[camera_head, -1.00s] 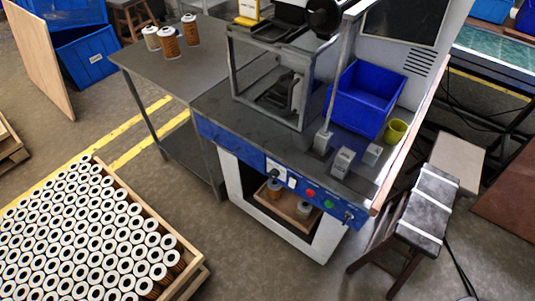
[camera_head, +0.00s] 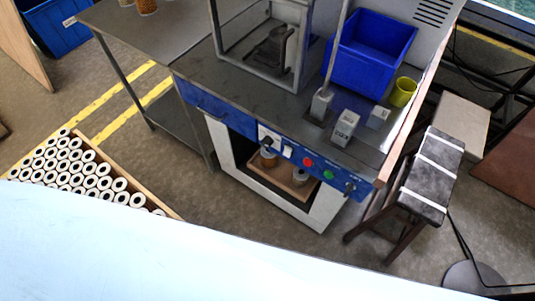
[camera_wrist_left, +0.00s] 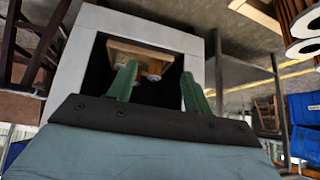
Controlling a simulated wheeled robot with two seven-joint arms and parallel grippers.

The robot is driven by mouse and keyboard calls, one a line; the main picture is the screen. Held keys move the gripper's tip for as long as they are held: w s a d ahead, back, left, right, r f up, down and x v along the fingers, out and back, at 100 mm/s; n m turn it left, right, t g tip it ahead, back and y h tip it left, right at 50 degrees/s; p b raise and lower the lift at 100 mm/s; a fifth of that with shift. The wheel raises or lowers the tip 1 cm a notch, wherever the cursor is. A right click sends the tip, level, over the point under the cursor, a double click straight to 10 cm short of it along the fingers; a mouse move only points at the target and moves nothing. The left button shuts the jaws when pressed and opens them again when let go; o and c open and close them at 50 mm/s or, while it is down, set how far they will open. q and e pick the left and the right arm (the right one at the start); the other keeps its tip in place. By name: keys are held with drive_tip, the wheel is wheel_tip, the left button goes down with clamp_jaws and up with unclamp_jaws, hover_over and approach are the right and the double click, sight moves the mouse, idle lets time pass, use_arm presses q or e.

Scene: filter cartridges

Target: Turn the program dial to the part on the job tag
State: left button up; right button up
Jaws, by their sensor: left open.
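The machine's blue front panel (camera_head: 225,112) carries a black dial on a white plate (camera_head: 269,141) at its left part, in the head view. A small white label (camera_head: 287,152) is beside the dial; its print is too small to read. I cannot tell for certain which item is the job tag. My left gripper (camera_wrist_left: 159,70) shows in the wrist view with two green fingers apart and nothing between them. It faces the machine's open lower bay and is clear of the dial. The right gripper is not in view.
A red button (camera_head: 308,162) and a green button (camera_head: 328,175) are on the same panel. A grey block (camera_head: 344,128), blue bin (camera_head: 370,50) and yellow cup (camera_head: 402,92) stand on top. A stool (camera_head: 432,180) is at right, a cartridge crate (camera_head: 150,196) at left.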

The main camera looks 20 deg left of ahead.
use_arm(q)
drive_tip(key=w+d+r+t+h+b, duration=0.2)
drive_tip(key=w+r+t+b, duration=0.2)
drive_tip(key=w+r, duration=0.4)
drive_tip(key=t+h+b, duration=0.3)
drive_tip(key=t+b, duration=0.1)
drive_tip(key=t, duration=0.2)
approach(265, 145)
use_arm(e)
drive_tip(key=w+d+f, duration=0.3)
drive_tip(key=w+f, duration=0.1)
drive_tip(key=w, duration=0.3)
use_arm(q)
drive_tip(key=shift+m, duration=0.4)
drive_tip(key=b+x, duration=0.2)
drive_tip(key=x, duration=0.5)
drive_tip(key=shift+w+r+b, duration=0.1)
drive_tip(key=shift+w+b, duration=0.2)
drive_tip(key=shift+b, duration=0.05)
drive_tip(key=shift+w+d, duration=0.25)
drive_tip(key=shift+w, duration=0.35)
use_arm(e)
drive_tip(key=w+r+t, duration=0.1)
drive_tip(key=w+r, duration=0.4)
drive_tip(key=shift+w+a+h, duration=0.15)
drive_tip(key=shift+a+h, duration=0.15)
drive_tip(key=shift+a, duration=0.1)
use_arm(q)
drive_tip(key=shift+c, duration=0.4)
drive_tip(key=c, duration=0.9)
